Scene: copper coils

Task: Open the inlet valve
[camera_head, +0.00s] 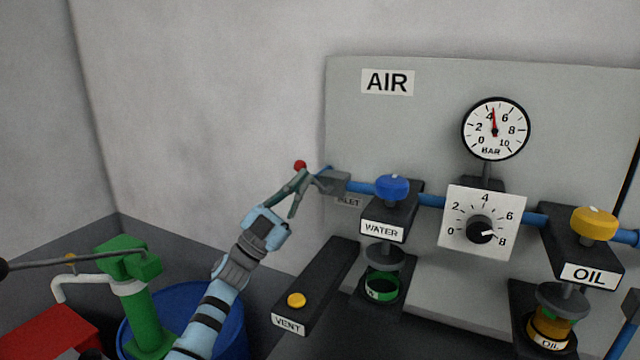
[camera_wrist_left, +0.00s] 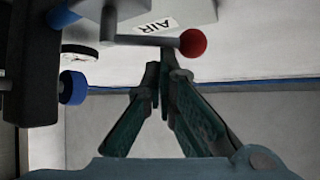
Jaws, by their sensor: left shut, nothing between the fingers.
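The inlet valve (camera_head: 334,183) is a grey block on the blue pipe at the left of the panel, above a partly hidden INLET label (camera_head: 349,201). Its lever ends in a red ball (camera_head: 300,165), which also shows in the left wrist view (camera_wrist_left: 193,42) at the end of a grey rod (camera_wrist_left: 145,40). My left gripper (camera_head: 308,178) is at the lever, just beside the red ball. In the left wrist view its fingers (camera_wrist_left: 160,75) are together just below the ball, with nothing between them. I cannot tell whether they touch the lever. My right gripper is not in view.
The grey AIR panel (camera_head: 440,92) carries a gauge (camera_head: 496,129), a dial (camera_head: 482,230), a blue WATER knob (camera_head: 392,187) and a yellow OIL knob (camera_head: 593,223). A VENT block (camera_head: 325,280) juts out below. A green pump (camera_head: 145,315) and blue drum (camera_head: 195,300) stand lower left.

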